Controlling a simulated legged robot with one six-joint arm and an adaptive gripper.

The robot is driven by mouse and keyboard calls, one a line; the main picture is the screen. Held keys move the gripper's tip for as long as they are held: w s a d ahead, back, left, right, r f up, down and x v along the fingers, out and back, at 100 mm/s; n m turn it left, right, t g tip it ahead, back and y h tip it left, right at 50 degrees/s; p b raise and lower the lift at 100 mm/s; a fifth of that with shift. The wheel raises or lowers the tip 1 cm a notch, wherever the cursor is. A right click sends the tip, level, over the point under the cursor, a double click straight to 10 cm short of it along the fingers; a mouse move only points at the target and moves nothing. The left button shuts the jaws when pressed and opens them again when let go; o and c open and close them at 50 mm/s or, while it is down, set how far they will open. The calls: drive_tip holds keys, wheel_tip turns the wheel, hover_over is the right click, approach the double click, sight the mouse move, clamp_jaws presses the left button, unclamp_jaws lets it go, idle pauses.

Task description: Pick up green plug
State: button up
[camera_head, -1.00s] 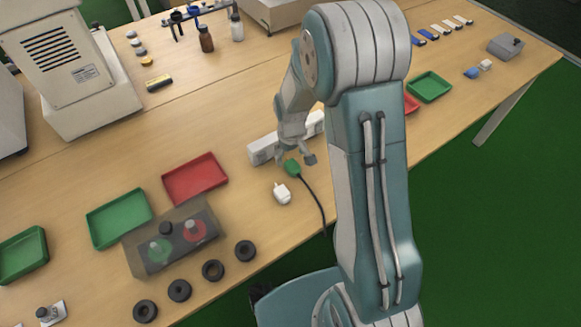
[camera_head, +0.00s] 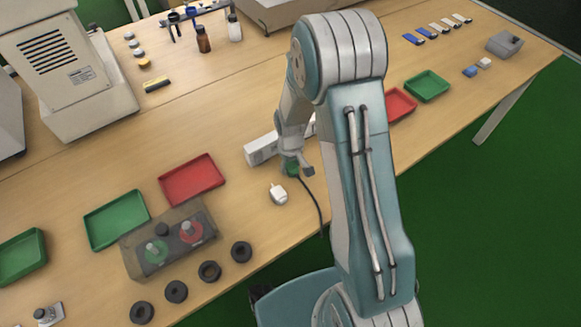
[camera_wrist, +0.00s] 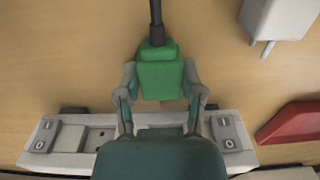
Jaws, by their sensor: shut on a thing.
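The green plug (camera_wrist: 161,75) has a black cable running away from it. In the wrist view it sits between the two fingers of my gripper (camera_wrist: 160,83), which are shut on its sides. In the head view my gripper (camera_head: 297,170) is low over the table beside the white power strip, and the green plug (camera_head: 291,168) shows partly behind a finger. I cannot tell whether the plug still touches the table.
The white power strip (camera_head: 262,149) lies right by my gripper; it also spans the wrist view (camera_wrist: 70,137). A white plug (camera_head: 278,194) lies close by. A red tray (camera_head: 192,180) and a control box (camera_head: 140,263) stand to the left.

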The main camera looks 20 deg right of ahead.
drive_tip(key=shift+a, duration=0.2)
drive_tip(key=shift+a+r, duration=0.15)
drive_tip(key=shift+r, duration=0.45)
drive_tip(key=s+a+r, duration=0.4)
drive_tip(key=s+r, duration=0.7)
drive_tip(key=s, duration=0.2)
drive_tip(key=shift+s+r, duration=0.15)
drive_tip(key=shift+r, duration=0.25)
drive_tip(key=shift+a, duration=0.15)
